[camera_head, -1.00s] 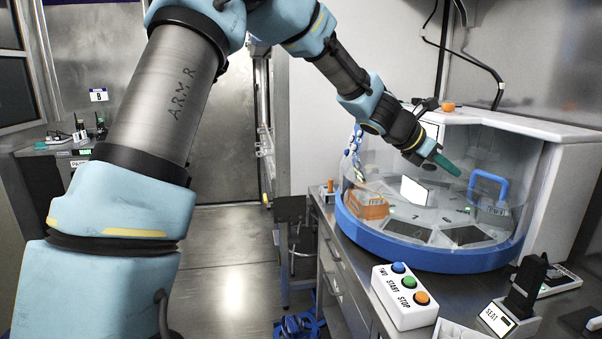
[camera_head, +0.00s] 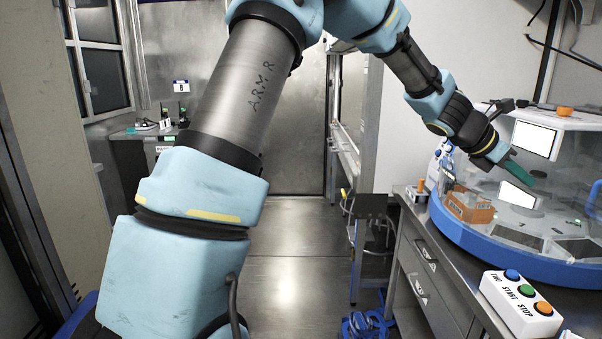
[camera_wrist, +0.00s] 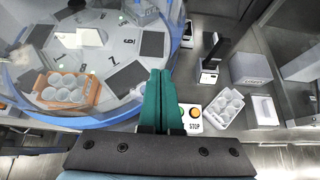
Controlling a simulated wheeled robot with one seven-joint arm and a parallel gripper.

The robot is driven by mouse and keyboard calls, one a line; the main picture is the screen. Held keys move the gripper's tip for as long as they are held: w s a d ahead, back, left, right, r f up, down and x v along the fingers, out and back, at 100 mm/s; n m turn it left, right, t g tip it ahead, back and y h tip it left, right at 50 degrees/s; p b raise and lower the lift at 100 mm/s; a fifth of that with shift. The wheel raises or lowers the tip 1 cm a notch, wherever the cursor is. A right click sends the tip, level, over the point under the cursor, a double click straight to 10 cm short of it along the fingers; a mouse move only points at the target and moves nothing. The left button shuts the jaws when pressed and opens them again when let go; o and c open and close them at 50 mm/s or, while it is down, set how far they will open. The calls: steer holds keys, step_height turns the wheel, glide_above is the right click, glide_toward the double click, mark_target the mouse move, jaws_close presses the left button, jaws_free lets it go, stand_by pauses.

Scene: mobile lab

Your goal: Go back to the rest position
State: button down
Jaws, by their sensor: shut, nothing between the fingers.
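My gripper (camera_head: 517,171) is at the upper right in the head view, in front of the clear-walled round machine with a blue rim (camera_head: 500,257). In the wrist view, its two green fingers (camera_wrist: 158,88) point forward side by side and are shut, with nothing between them. The gripper appears raised above the bench, beside the machine's edge. My arm stretches from the lower left up and over to the right.
A white button box (camera_head: 521,305) stands on the bench before the machine. An orange rack (camera_head: 470,206) sits inside it. Open floor (camera_head: 290,265) lies left of the bench.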

steer(key=w+a+f+m+t+y, duration=0.1)
steer(key=w+a+f+m+y, duration=0.15)
steer(key=a, duration=0.75)
steer(key=w+a+f+m+t+y, duration=0.15)
steer(key=a+f+m, duration=0.25)
steer(key=a, duration=0.7)
steer(key=w+a+f+m+y, duration=0.2)
steer(key=a+f+m+y, duration=0.15)
steer(key=a, duration=0.65)
steer(key=s+a+f+m+y, duration=0.1)
steer(key=s+a+m, duration=0.3)
steer(key=a, duration=0.8)
steer(key=s+a+f+m+y, duration=0.2)
steer(key=s+a+m, duration=0.2)
steer(key=a, duration=0.9)
steer(key=shift+y, duration=0.35)
